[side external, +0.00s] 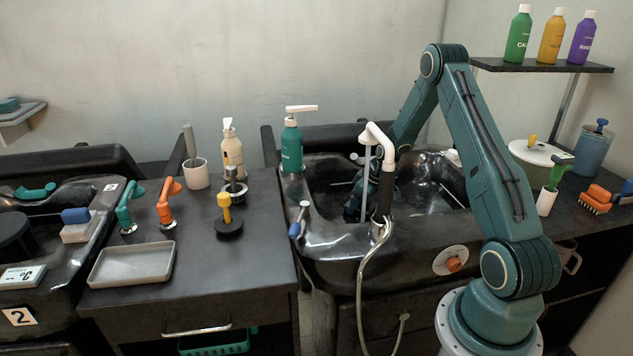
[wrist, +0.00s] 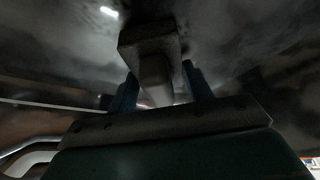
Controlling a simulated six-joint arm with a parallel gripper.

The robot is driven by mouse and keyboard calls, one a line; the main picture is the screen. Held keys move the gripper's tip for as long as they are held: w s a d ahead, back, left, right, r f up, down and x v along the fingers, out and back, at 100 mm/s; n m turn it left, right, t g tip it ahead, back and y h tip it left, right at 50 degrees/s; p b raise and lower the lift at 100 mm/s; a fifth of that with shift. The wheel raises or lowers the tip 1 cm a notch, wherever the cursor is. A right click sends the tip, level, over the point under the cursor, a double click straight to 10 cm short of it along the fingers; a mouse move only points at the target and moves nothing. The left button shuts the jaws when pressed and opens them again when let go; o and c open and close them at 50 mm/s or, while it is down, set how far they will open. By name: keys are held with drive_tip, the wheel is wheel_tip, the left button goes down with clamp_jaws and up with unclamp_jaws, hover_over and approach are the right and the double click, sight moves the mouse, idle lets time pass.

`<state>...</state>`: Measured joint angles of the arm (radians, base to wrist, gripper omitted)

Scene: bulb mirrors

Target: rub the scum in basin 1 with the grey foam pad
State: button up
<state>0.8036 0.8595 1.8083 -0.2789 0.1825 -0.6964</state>
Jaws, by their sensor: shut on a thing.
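My gripper (wrist: 160,88) is shut on the grey foam pad (wrist: 150,50), with a blue finger on each side of its pale grip. The pad is a grey block that points away from the wrist, close to the dark, glossy basin surface. Whether it touches cannot be told. In the side view my gripper (side external: 356,205) is down inside the right-hand black basin (side external: 335,268), partly behind the white spout and hose; the pad is hidden there. I take this basin for basin 1, as the left one carries a 2. Smudgy darker patches show around the pad, but scum and reflections are hard to separate.
The white spray faucet (side external: 376,135) and its hose stand at the basin's front, close to my gripper. A teal pump bottle (side external: 291,148) stands at the back left rim. A blue-handled lever (side external: 297,224) sits on the left rim. A grey tray (side external: 130,265) lies on the left counter.

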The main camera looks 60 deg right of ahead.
drive_tip(key=shift+s+d, duration=3.3)
drive_tip(key=shift+s, duration=0.05)
drive_tip(key=shift+w+a, duration=0.25)
drive_tip(key=shift+a, duration=0.45)
drive_tip(key=shift+w+a, duration=3.35)
drive_tip(key=shift+s+d, duration=3.8)
wheel_tip(320, 180, up, 8)
drive_tip(key=shift+r, duration=0.15)
drive_tip(key=shift+w+a, duration=0.1)
